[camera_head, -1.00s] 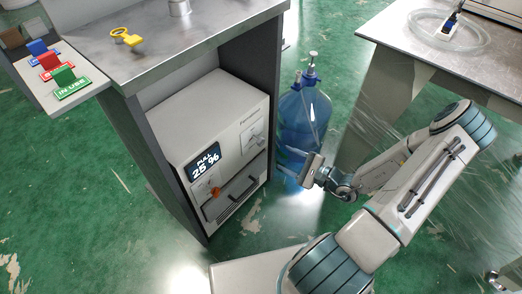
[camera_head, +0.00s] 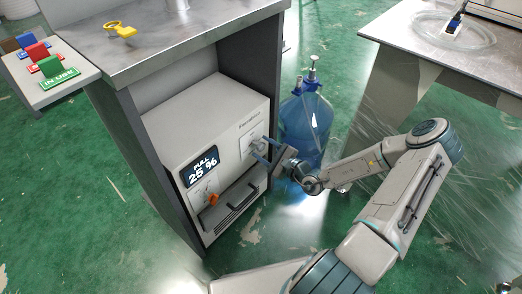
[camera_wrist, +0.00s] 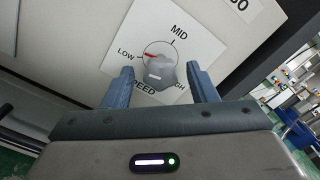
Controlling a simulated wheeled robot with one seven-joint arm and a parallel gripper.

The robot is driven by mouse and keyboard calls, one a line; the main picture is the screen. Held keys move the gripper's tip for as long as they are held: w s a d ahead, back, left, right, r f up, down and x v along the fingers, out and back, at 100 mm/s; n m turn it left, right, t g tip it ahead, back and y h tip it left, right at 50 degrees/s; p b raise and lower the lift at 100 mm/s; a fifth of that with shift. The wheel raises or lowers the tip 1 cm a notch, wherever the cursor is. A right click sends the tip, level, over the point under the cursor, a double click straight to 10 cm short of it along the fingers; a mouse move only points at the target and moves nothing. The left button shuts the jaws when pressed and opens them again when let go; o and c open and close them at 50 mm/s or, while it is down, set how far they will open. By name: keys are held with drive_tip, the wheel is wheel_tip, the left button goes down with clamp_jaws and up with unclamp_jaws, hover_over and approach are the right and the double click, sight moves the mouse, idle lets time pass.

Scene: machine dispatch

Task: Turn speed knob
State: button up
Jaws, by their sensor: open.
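The speed knob (camera_wrist: 161,72) is a grey dial on a white label plate in the wrist view. A red mark on the knob points toward LOW. My gripper (camera_wrist: 160,80) is open, with one blue finger on each side of the knob; I cannot tell whether they touch it. In the head view my gripper (camera_head: 258,150) is in front of the white machine (camera_head: 205,115), at the upper right of its front face, and its fingers partly cover the label plate.
The machine sits inside a metal bench (camera_head: 190,42). Its display (camera_head: 200,166) reads PULL 25 %, with an orange knob (camera_head: 213,199) and a dark handle (camera_head: 240,192) below. A blue water bottle (camera_head: 306,122) stands close behind my gripper. A second table (camera_head: 400,40) is at right.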

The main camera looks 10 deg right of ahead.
drive_tip(key=shift+w+a, duration=0.35)
drive_tip(key=shift+w, duration=0.2)
drive_tip(key=c, duration=1)
drive_tip(key=shift+o, duration=0.2)
drive_tip(key=shift+r, duration=0.1)
